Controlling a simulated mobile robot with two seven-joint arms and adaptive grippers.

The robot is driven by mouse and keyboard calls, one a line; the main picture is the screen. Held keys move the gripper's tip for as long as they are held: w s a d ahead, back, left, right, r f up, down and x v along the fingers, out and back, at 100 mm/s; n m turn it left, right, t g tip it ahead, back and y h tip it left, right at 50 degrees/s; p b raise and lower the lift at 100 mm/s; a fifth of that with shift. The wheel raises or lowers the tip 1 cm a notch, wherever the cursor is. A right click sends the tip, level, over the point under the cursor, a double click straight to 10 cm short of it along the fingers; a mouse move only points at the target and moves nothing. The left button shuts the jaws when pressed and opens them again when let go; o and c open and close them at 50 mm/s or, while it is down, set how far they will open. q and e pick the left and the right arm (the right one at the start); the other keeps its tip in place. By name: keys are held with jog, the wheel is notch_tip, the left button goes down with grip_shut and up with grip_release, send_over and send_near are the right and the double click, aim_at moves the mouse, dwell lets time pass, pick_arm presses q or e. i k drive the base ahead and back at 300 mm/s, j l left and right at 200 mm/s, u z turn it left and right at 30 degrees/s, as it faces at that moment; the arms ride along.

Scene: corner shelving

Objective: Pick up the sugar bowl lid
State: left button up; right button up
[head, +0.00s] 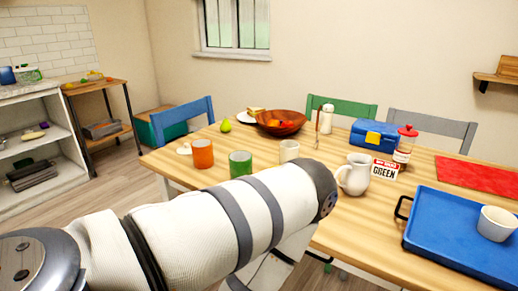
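I cannot single out a sugar bowl lid for certain in the head view. A small pale object (184,149) lies on the table's far left corner, behind the orange cup (202,154); it is too small to identify. A white bowl (497,224) without a lid stands on the blue tray (462,236) at the right. A white pitcher (354,175) stands upright near the table's middle. My arm crosses the lower left and covers part of the table's near edge. Neither of my grippers shows.
The wooden table (335,218) also holds a green cup (240,163), a white cup (289,151), a brown fruit bowl (281,122), a blue box (374,135), a red-lidded jar (404,147), a sign (385,169) and a red mat (478,175). Chairs stand behind it.

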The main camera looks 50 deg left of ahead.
aim_at(186, 150)
jog(key=k+j, duration=0.1)
jog(key=j, duration=0.35)
jog(key=k+j, duration=0.1)
jog(key=j, duration=0.3)
jog(key=k+j, duration=0.1)
jog(key=j, duration=0.35)
jog(key=k+j, duration=0.1)
jog(key=j, duration=0.3)
jog(key=k+j, duration=0.1)
jog(key=j, duration=0.35)
jog(key=k+j, duration=0.1)
jog(key=j, duration=0.3)
jog(key=k+j, duration=0.1)
jog(key=j, duration=0.35)
